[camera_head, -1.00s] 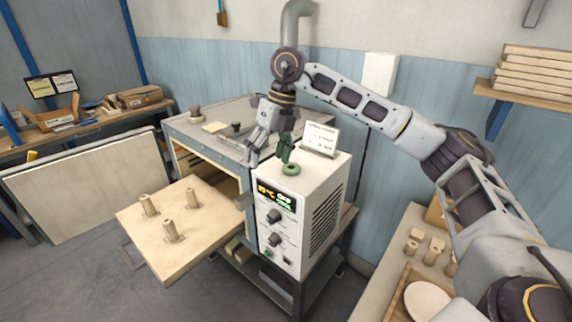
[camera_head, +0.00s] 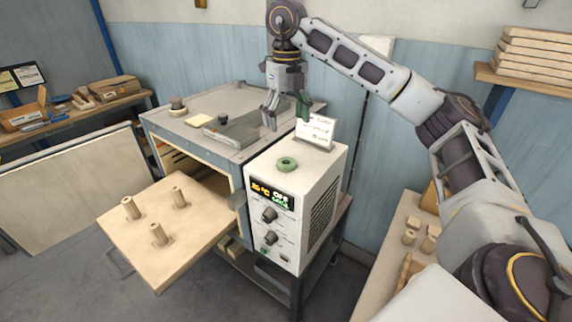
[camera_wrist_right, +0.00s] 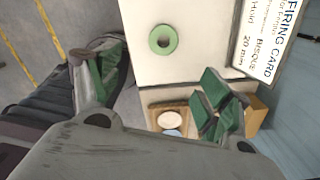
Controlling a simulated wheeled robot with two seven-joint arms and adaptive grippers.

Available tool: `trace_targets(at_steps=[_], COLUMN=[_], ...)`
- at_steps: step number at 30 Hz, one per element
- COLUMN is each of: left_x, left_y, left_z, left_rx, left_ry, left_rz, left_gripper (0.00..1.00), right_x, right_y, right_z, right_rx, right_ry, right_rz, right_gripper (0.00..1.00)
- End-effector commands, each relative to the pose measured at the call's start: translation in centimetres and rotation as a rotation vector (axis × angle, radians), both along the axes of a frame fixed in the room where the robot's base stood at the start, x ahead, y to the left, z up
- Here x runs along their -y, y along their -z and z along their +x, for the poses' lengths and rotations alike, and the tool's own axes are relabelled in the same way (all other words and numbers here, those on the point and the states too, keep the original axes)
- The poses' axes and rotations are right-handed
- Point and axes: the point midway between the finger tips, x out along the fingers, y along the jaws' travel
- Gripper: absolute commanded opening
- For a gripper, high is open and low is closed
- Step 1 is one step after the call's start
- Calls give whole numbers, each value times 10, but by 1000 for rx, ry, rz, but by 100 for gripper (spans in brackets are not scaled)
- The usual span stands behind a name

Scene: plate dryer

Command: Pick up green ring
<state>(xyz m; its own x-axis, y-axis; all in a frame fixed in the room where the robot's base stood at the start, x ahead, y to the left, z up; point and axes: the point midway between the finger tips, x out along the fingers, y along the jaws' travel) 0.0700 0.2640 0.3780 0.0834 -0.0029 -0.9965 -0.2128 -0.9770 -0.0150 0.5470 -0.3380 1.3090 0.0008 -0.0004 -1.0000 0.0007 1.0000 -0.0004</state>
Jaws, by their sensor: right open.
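The green ring (camera_head: 287,164) lies flat on the white top of the control box beside the dryer. In the right wrist view the ring (camera_wrist_right: 162,39) shows whole, with its centre hole, apart from both fingers. My right gripper (camera_head: 286,115) is open and empty, above and behind the ring near the firing card. In the wrist view the right gripper (camera_wrist_right: 165,90) has its green-padded fingers spread wide, and the ring is beyond them. My left gripper is in neither view.
The firing card (camera_head: 315,131) stands behind the ring, close to my right gripper. The dryer (camera_head: 215,112) is to the left, with a pegged wooden board (camera_head: 185,228) extending in front. A wooden shelf (camera_head: 535,84) is at the right.

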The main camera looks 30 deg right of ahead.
Motion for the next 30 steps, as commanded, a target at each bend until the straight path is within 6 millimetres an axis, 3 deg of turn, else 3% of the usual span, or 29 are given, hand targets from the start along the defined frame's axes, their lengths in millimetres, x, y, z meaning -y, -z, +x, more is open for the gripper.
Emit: trace_targets(at_steps=[30], left_x=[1], left_y=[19], left_z=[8], left_rx=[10], left_ry=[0], left_rz=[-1], left_gripper=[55], right_x=[0], right_y=[64], right_z=[0], right_rx=[-3], right_ry=[0], right_rz=[0], right_gripper=[78])
